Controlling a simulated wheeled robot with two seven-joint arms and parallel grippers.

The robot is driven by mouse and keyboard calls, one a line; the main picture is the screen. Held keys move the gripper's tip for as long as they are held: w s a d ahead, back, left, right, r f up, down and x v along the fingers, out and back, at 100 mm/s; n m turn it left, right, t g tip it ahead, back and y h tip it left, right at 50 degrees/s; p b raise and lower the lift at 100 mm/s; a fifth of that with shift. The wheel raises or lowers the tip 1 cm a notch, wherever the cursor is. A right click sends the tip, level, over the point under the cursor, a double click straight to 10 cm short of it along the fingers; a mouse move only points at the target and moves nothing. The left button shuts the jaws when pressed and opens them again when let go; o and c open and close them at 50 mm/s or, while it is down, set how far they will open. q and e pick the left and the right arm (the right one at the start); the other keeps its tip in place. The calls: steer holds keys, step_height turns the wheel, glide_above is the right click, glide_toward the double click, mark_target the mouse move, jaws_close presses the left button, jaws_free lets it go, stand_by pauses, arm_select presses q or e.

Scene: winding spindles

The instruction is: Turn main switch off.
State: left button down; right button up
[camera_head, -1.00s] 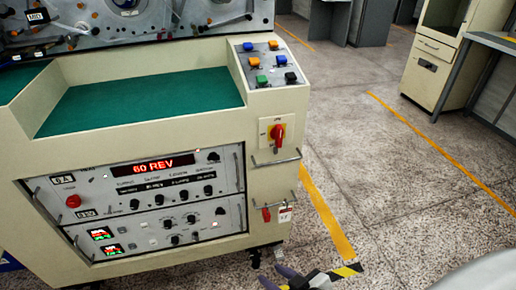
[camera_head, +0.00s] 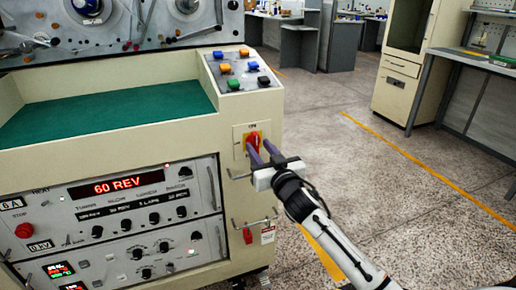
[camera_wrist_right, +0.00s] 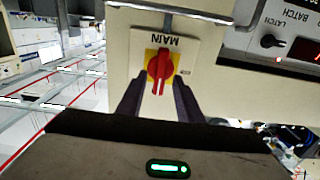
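The main switch (camera_head: 253,139) is a red rotary knob on a yellow square plate, on the cream front panel of the machine. In the right wrist view the switch (camera_wrist_right: 159,69) shows upside down under the label MAIN, its red handle close to vertical in the picture. My right gripper (camera_head: 259,147) is at the switch. In the wrist view its two dark fingers stand apart, one on each side of the lower knob, with visible gaps; the gripper (camera_wrist_right: 158,92) is open and holds nothing. My left gripper is not in view.
A metal handle bar (camera_head: 254,222) and a red tag lie below the switch. A sloped button panel (camera_head: 240,70) is above it. The display panel (camera_head: 120,215) with knobs is to the left. Open floor (camera_head: 340,150) lies to the right.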

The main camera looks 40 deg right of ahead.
steer(key=shift+x, duration=0.85)
jaws_close()
